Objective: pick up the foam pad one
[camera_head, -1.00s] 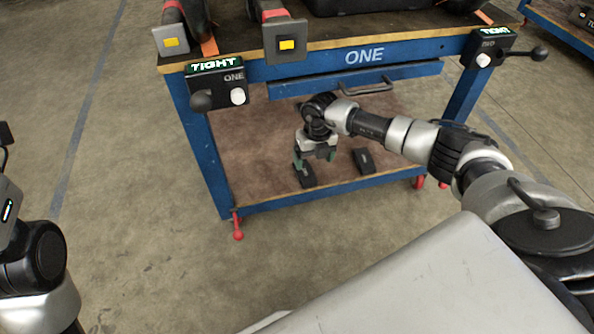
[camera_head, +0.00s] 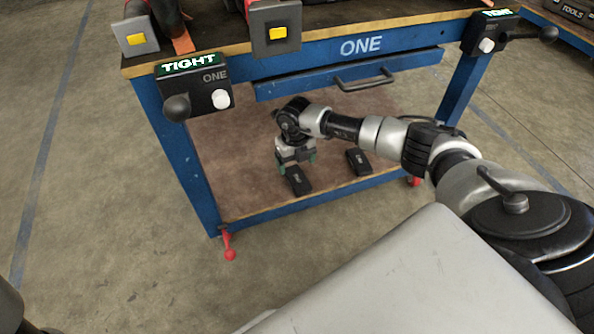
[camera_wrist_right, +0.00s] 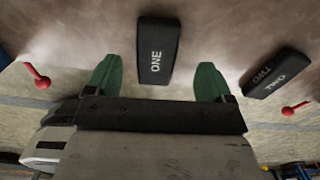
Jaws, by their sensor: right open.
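The foam pad one (camera_head: 299,181) is a black block lying on the lower shelf of the blue workbench. My left gripper is out of view; only a dark bit of the left arm shows at the lower left.
The foam pad two (camera_head: 359,161) lies to the right on the same shelf (camera_head: 240,155), and shows in the right wrist view (camera_wrist_right: 275,74). The benchtop edge, drawer handle (camera_head: 366,80) and blue legs (camera_head: 180,150) surround my right arm. Red feet (camera_head: 229,245) stand at the shelf corners.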

